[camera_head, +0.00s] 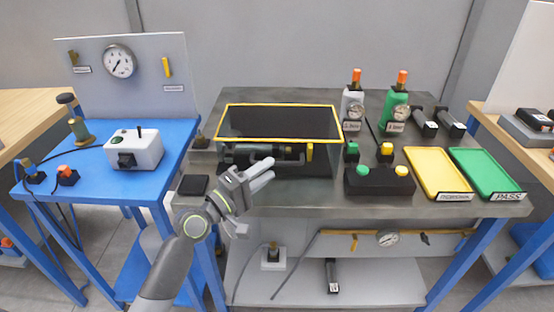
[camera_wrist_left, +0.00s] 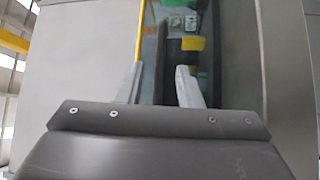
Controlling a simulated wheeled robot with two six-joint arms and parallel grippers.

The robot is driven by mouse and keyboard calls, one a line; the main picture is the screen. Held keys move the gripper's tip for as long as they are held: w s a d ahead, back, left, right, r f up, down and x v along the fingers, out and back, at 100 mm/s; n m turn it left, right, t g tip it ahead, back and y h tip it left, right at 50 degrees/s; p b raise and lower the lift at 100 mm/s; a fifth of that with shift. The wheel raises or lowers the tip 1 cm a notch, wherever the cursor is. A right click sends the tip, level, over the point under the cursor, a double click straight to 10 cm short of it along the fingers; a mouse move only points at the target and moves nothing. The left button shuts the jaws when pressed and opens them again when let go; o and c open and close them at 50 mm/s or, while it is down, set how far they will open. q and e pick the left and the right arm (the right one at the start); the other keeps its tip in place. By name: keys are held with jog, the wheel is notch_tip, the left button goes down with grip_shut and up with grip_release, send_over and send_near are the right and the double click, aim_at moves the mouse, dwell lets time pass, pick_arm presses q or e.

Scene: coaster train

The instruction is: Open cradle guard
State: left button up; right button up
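The cradle guard (camera_head: 281,139) is a yellow-edged, dark see-through cover over the cradle on the grey bench. A dark cylinder (camera_head: 286,155) lies under its front edge, with a small yellow tab (camera_head: 310,152) at the right. My left gripper (camera_head: 269,172) is in front of the guard's left half, fingers pointing right and a little up. The fingers are apart and nothing shows between them. In the left wrist view the open fingers (camera_wrist_left: 158,85) show with a yellow bar (camera_wrist_left: 140,40) beyond the left finger. Contact with the guard cannot be told. My right gripper is not in view.
A black box with green and yellow buttons (camera_head: 379,182) stands right of the cradle. A yellow tray (camera_head: 436,171) and a green tray (camera_head: 484,172) lie farther right. Two orange-topped bottles (camera_head: 353,105) (camera_head: 395,108) stand behind. A black pad (camera_head: 193,185) lies at the bench's left.

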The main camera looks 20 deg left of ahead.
aim_at(277, 163)
pick_arm(q)
jog(key=shift+x, duration=2.15)
jog(key=shift+c, duration=0.2)
grip_shut()
